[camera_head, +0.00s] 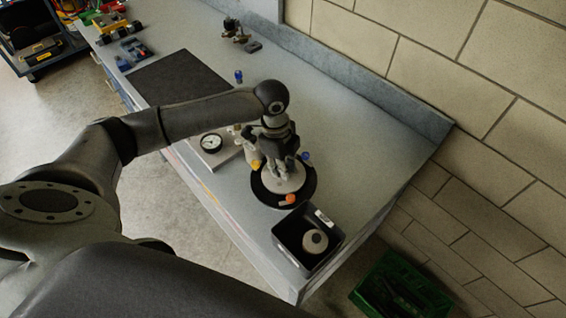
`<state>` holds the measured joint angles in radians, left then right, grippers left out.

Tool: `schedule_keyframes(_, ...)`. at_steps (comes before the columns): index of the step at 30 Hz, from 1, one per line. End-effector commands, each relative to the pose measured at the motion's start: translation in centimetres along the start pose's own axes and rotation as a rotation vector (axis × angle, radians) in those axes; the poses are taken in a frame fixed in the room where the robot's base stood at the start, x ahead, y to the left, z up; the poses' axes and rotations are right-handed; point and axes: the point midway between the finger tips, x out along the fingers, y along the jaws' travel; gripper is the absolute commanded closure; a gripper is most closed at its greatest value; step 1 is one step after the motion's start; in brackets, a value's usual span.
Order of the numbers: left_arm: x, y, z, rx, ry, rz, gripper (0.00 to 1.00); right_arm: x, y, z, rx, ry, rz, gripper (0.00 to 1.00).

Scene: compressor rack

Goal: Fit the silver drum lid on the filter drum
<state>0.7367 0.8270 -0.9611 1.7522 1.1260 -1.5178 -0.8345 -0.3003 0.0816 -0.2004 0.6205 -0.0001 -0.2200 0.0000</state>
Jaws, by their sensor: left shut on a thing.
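The silver drum lid (295,180) is a pale round disc under my left gripper (281,168). My left gripper points down and is shut on the lid, hiding much of its top. The filter drum (265,195) appears as a dark round shape directly below and around the lid. I cannot tell whether the lid touches the drum or hangs just above it. Small coloured knobs sit around the drum: yellow (256,164), orange (289,199) and blue (305,156). My right gripper is not in view.
A black bin (288,226) with a pale round part (315,241) stands near the bench's front corner. A gauge (210,143) on a pale block is left of the drum. A dark mat (175,78) lies farther back. The bench right of the drum is clear.

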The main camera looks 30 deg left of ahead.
Motion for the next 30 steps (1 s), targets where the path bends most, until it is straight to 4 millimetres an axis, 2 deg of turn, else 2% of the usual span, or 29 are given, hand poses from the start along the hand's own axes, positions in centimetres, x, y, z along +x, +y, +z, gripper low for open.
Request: schedule_keyframes(30, 1.09, -0.05, 0.11, 0.001, 0.001, -0.002, 1.0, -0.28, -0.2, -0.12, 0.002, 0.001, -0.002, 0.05)
